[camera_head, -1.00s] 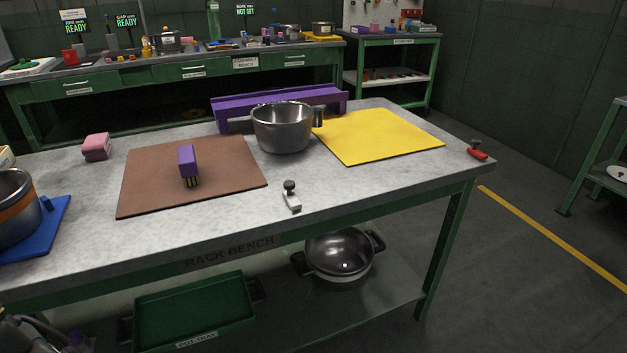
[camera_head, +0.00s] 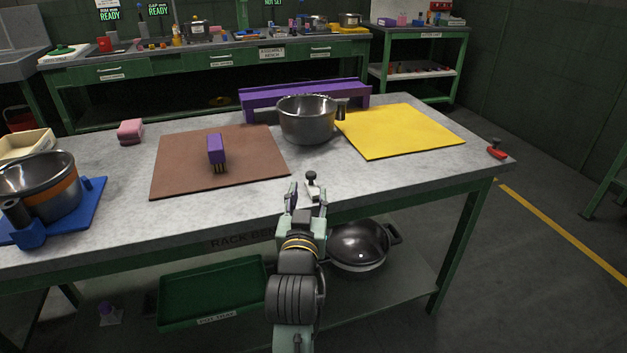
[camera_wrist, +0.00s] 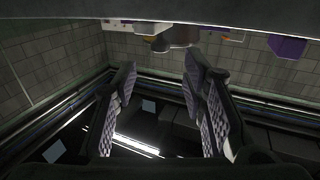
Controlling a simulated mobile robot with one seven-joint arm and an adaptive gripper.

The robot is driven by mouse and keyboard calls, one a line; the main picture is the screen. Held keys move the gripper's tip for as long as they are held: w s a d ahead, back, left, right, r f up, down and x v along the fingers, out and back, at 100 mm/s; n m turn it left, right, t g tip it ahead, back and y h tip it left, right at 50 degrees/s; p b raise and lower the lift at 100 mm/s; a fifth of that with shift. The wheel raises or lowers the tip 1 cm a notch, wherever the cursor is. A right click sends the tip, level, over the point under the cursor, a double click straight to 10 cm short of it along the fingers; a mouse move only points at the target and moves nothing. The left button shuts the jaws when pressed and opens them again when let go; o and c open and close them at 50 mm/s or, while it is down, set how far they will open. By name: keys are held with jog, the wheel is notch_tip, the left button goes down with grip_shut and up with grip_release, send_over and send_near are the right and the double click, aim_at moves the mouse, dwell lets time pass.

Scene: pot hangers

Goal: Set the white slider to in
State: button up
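The white slider (camera_head: 312,196), with a dark round knob (camera_head: 311,177) on top, sits near the front edge of the bench in the head view. My gripper (camera_head: 307,193) stands in front of that edge, just on the near side of the slider, and partly hides it. In the wrist view the two fingers (camera_wrist: 163,85) stand well apart with nothing between them. The gripper is open. Whether a finger touches the slider cannot be told. I cannot make out the slider in the wrist view.
The grey rack bench (camera_head: 240,214) carries a steel pot (camera_head: 307,122), a brown mat (camera_head: 180,170) with a purple-handled brush (camera_head: 216,150), a yellow mat (camera_head: 405,132) and a red slider (camera_head: 497,152) at the right corner. A dark pan (camera_head: 360,243) lies on the shelf below.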

aim_at(311, 175)
jog(key=w, duration=0.2)
jog(key=w+p, duration=0.1)
jog(key=w, duration=0.5)
jog(key=shift+d+r, duration=0.1)
jog(key=shift+d, duration=0.2)
jog(key=shift+w, duration=0.45)
grip_shut()
